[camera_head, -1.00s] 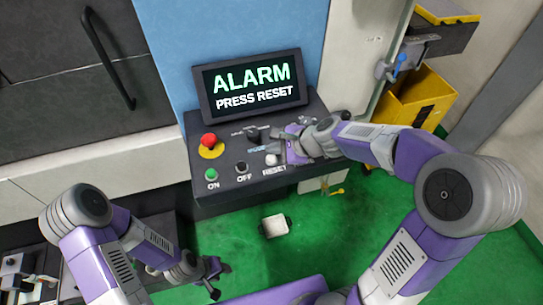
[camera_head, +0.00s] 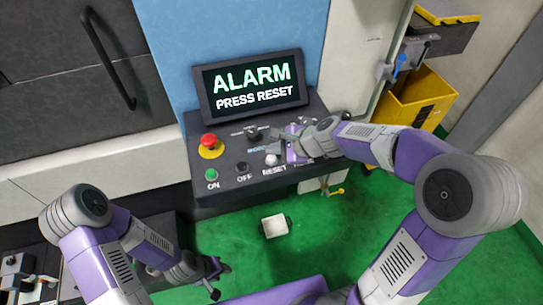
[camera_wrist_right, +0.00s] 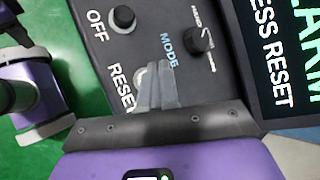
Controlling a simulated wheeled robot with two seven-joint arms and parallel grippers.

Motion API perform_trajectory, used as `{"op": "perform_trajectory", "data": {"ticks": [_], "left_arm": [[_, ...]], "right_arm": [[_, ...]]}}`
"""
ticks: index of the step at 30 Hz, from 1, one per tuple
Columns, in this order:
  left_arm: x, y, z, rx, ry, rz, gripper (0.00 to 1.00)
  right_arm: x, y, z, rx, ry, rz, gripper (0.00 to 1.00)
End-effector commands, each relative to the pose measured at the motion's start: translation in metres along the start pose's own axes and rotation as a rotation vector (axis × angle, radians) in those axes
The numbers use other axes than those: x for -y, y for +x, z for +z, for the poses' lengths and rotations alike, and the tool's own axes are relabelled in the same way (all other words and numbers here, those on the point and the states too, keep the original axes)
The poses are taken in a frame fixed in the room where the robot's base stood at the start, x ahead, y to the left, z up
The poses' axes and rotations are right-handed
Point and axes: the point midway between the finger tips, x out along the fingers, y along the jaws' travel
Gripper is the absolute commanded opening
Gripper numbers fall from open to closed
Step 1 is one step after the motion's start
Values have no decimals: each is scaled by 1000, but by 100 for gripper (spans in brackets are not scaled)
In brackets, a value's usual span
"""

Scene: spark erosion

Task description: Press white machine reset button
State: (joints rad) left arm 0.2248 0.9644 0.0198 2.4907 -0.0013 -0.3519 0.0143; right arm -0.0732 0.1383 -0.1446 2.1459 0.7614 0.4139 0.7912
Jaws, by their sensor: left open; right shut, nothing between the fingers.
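The white reset button (camera_head: 271,160) is on the front right of the dark control panel (camera_head: 228,178), above the word RESET. In the right wrist view the reset button (camera_wrist_right: 140,76) is partly hidden behind my fingers. My right gripper (camera_head: 276,144) is shut and empty over the panel, just behind and above the button. In the wrist view its fingertips (camera_wrist_right: 164,66) lie beside the button, near the MODE label; I cannot tell whether they touch anything. My left gripper (camera_head: 214,282) is open and empty, low at the left, away from the panel.
A screen (camera_head: 250,87) reading ALARM PRESS RESET stands behind the panel. A red emergency knob (camera_head: 208,141), green ON button (camera_head: 211,174), black OFF button (camera_head: 242,168) and black mode knob (camera_wrist_right: 198,40) are close by. A yellow bin (camera_head: 418,100) stands at the right.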

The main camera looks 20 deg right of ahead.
Motion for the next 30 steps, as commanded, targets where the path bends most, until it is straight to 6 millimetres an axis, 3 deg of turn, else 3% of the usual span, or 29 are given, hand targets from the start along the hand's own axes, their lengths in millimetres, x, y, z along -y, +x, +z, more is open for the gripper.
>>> {"op": "perform_trajectory", "data": {"ticks": [30], "left_arm": [[3,8,0,0,0,0,43]], "right_arm": [[-5,7,-5,0,0,0,0]]}}
